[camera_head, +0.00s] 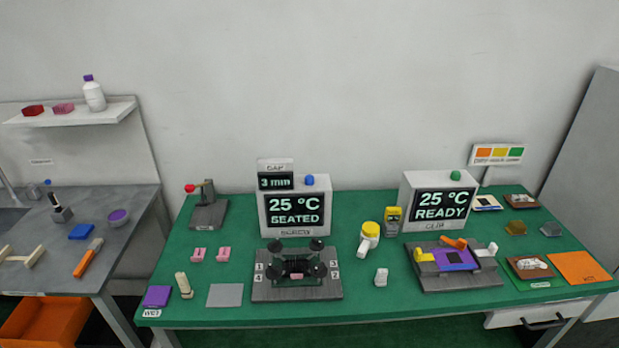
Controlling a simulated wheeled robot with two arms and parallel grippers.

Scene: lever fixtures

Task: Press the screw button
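A grey box with a dark screen reading "25 °C SEATED" (297,210) stands at the back middle of the green table. A blue button (309,180) sits on its top right. The small label (295,232) under the screen is blurred and may read "SCREWS". A second box reading "25 °C READY" (442,205) stands to the right, with a green button (455,175) on top. In front of the first box, a grey fixture (297,291) carries several dark round knobs. Neither of my grippers is in view.
A small "3 mm" display (276,181) stands beside the blue button. A stand with a red knob (207,208) is at the back left. A yellow-topped white item (369,238) and yellow meter (392,220) stand between the boxes. A clamp fixture (455,281) is at right.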

